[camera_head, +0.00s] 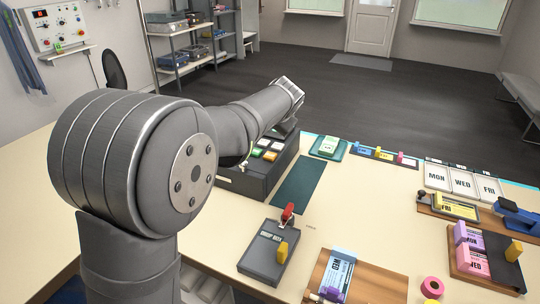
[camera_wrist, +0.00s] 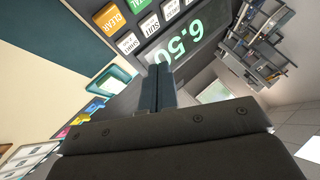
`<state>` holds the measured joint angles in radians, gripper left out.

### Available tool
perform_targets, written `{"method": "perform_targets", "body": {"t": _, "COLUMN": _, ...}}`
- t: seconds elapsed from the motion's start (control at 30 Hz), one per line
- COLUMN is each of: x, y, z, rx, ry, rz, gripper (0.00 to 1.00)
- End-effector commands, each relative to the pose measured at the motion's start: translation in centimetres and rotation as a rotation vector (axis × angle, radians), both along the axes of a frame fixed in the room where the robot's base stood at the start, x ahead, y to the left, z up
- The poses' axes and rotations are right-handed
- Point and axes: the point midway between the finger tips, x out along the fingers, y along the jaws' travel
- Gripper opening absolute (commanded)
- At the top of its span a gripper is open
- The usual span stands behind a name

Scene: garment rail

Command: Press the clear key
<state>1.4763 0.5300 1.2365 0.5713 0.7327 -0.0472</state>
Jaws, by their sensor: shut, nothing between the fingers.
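The clear key (camera_wrist: 110,18) is an orange key marked CLEAR at the top of the wrist view. It sits at the end of a row of keys on the dark till (camera_wrist: 140,45), beside a green key (camera_wrist: 138,5) and white keys. In the head view an orange key (camera_head: 270,156) shows on the till (camera_head: 262,175). My gripper (camera_wrist: 159,72) is shut and empty. Its fingertips appear in front of the lit display (camera_wrist: 185,40) reading 6.50, to the right of and below the clear key in the picture. Contact cannot be judged. My arm hides part of the till in the head view.
A dark green mat (camera_head: 299,185) lies beside the till. A grey card device (camera_head: 268,252) with a red-handled piece stands in front. Wooden trays, price cards and stamps fill the right of the table. Shelving (camera_head: 190,45) stands behind.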

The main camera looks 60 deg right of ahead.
Motion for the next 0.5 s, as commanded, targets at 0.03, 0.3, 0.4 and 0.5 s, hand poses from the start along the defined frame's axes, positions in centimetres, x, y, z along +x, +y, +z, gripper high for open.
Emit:
{"method": "perform_targets", "body": {"t": 0.03, "x": 0.0, "y": 0.0, "z": -0.8, "rx": 0.004, "ry": -0.001, "rz": -0.001, "gripper": 0.00}}
{"method": "perform_targets", "body": {"t": 0.3, "x": 0.0, "y": 0.1, "z": -4.7, "rx": 0.003, "ry": 0.000, "rz": -0.001, "gripper": 0.00}}
{"method": "perform_targets", "body": {"t": 0.4, "x": 0.0, "y": 0.0, "z": -5.8, "rx": 0.003, "ry": 0.000, "rz": -0.001, "gripper": 0.00}}
{"method": "perform_targets", "body": {"t": 0.5, "x": 0.0, "y": 0.0, "z": -6.6, "rx": 0.002, "ry": -0.001, "rz": -0.001, "gripper": 0.00}}
